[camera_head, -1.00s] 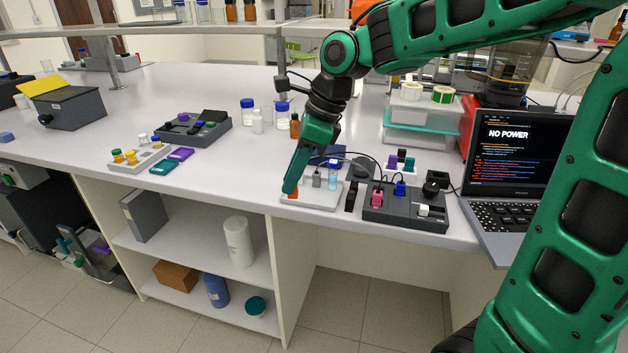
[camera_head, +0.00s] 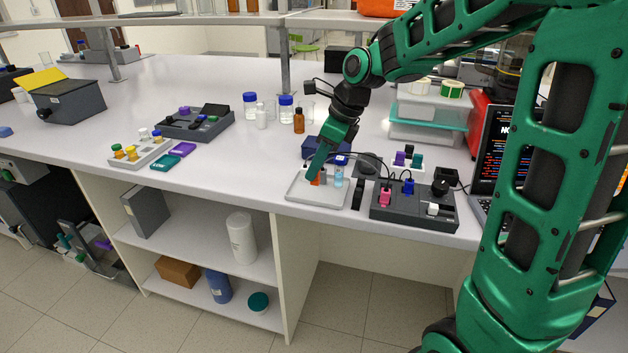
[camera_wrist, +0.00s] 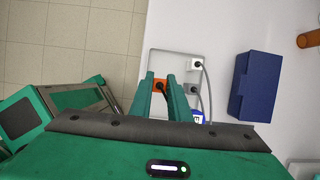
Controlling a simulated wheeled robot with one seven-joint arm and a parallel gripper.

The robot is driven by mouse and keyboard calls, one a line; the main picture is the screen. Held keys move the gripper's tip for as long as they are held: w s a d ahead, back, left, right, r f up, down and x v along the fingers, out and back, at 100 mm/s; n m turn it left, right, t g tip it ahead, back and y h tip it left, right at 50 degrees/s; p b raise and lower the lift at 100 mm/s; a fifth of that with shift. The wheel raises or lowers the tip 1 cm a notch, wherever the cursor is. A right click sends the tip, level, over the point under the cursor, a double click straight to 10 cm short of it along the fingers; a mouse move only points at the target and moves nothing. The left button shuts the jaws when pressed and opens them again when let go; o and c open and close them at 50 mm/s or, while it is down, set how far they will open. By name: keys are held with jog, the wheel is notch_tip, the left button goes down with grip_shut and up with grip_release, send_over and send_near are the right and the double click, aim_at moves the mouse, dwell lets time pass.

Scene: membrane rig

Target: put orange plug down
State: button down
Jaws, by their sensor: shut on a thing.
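The orange plug (camera_head: 315,180) is between the fingers of my gripper (camera_head: 318,174), over the white tray (camera_head: 318,200) near the bench's front edge. The wrist view also shows the orange plug (camera_wrist: 160,86) between the two green fingertips of my gripper (camera_wrist: 163,88), with the tray (camera_wrist: 152,58) around it. My gripper is shut on the plug. Whether the plug touches the tray floor I cannot tell. A grey plug (camera_head: 323,178), a white plug (camera_wrist: 195,64) with a cable and a small blue-capped vial (camera_head: 339,172) are also in the tray.
Right of the tray is a dark panel (camera_head: 412,212) with pink and blue plugs and a knob. A dark blue box (camera_wrist: 255,87) stands behind the tray. The front-left part of the tray and the bench left of it are clear.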

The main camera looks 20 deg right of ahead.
aim_at(317, 177)
jog(key=shift+w+d+f, duration=0.2)
jog(key=shift+f, duration=1.95)
jog(key=c, duration=1.7)
grip_release()
jog(key=shift+f, duration=0.1)
jog(key=shift+o, duration=0.2)
jog(key=shift+r, duration=0.45)
jog(key=v, duration=1.1)
jog(key=shift+s+d, duration=0.15)
jog(key=shift+s, duration=0.05)
